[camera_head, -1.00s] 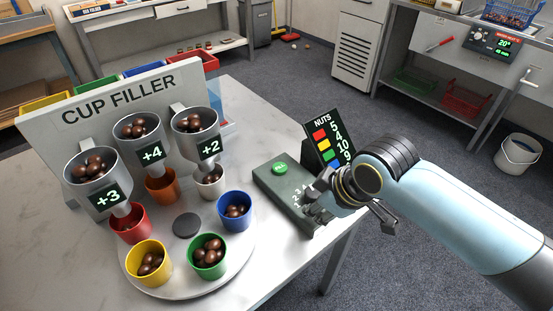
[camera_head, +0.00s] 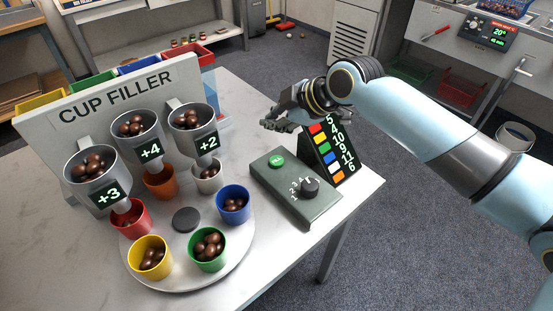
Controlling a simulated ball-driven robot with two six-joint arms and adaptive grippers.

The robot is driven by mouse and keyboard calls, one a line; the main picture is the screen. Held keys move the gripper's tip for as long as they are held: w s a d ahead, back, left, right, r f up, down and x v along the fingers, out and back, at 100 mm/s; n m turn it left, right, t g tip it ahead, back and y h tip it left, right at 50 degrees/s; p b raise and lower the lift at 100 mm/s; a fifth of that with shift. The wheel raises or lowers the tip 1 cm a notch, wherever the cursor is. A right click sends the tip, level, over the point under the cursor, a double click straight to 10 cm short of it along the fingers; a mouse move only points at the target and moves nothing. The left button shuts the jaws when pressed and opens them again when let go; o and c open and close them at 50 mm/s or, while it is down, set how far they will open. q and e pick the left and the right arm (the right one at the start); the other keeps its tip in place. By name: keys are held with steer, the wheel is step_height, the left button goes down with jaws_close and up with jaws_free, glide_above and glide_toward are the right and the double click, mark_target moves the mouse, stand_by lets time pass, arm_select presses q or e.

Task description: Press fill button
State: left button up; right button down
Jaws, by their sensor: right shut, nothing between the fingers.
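The green fill button (camera_head: 277,160) sits at the far left end of the dark green control box (camera_head: 304,208). The box also carries a black dial (camera_head: 310,186) with numbers beside it. My right gripper (camera_head: 268,124) is shut and empty. The button is fully visible. The cup filler (camera_head: 118,92) stands at the left with three hoppers marked +3, +4 and +2. My left gripper does not show.
Several coloured cups stand on the round turntable (camera_head: 190,278), among them the blue cup (camera_head: 233,217) and green cup (camera_head: 208,262) holding nuts. The nuts board (camera_head: 348,160) stands behind the box.

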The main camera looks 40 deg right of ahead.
steer(key=shift+f, duration=0.1)
steer(key=b, duration=0.7)
glide_above(275, 162)
step_height(275, 162, down, 8)
steer(key=shift+r, duration=0.1)
steer(key=shift+f+b, duration=0.4)
stand_by(0.6)
steer(key=shift+f, duration=0.4)
steer(key=shift+f+b, duration=0.4)
steer(key=shift+b, duration=0.05)
stand_by(0.5)
steer(key=shift+r+p, duration=0.8)
steer(key=shift+r, duration=0.1)
